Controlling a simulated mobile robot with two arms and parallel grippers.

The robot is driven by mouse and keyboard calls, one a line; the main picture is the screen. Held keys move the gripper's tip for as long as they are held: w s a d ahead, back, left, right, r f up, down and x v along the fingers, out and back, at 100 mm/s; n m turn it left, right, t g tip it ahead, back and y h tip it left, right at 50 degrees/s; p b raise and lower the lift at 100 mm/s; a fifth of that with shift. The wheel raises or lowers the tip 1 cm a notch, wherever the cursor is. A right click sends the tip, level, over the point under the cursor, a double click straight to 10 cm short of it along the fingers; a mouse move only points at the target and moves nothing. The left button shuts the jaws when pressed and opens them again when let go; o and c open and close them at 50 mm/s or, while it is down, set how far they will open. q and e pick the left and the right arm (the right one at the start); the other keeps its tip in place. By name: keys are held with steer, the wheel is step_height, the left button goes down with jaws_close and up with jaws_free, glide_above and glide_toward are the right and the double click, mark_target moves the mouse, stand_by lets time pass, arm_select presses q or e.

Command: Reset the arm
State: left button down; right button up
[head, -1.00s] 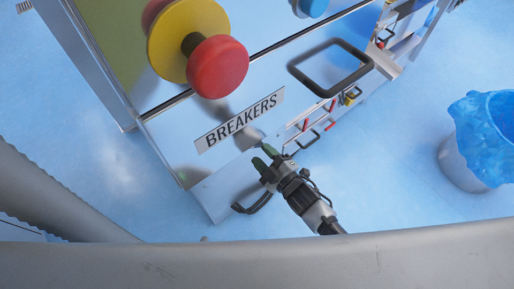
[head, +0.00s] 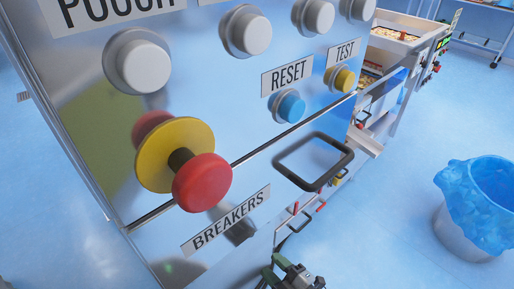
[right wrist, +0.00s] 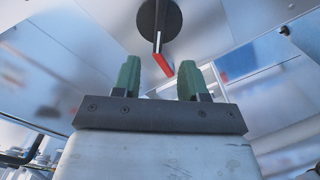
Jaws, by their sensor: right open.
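My right gripper (head: 283,276) is at the bottom of the head view, low in front of the cabinet and below the breakers label (head: 226,220). In the right wrist view its two green fingers (right wrist: 158,80) stand apart with nothing between them. A dark round knob with a red-edged lever (right wrist: 160,52) shows beyond the fingertips there, apart from them. A blue button (head: 291,108) sits under the reset label (head: 288,76) on the panel. My left gripper is not in view.
A large red emergency button (head: 202,183) on a yellow disc juts from the panel. A dark square handle (head: 313,160) sticks out at the cabinet's edge. A bin lined with blue plastic (head: 458,222) stands at right. The floor between is clear.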

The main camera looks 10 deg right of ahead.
steer(key=s+d+f+m+g+h+p, duration=0.1)
steer(key=s+d+f+m+g+h, duration=0.25)
steer(key=f, duration=0.65)
steer(key=s+d+f+m+g+h, duration=0.1)
steer(key=s+d+f+m+h, duration=0.4)
steer(key=f, duration=0.6)
steer(key=s+d+f+m+g, duration=0.2)
steer(key=s+f+g, duration=0.1)
steer(key=s, duration=0.4)
steer(key=s+d+f+m+g+h, duration=0.1)
steer(key=s+d+f+m+g, duration=0.1)
steer(key=s+f, duration=0.3)
steer(key=s+d+f+m+g+h+p, duration=0.1)
steer(key=s+f+g, duration=0.3)
steer(key=s, duration=0.7)
steer(key=shift+d+f+m, duration=0.45)
steer(key=shift+d+f, duration=0.15)
steer(key=shift+d, duration=0.3)
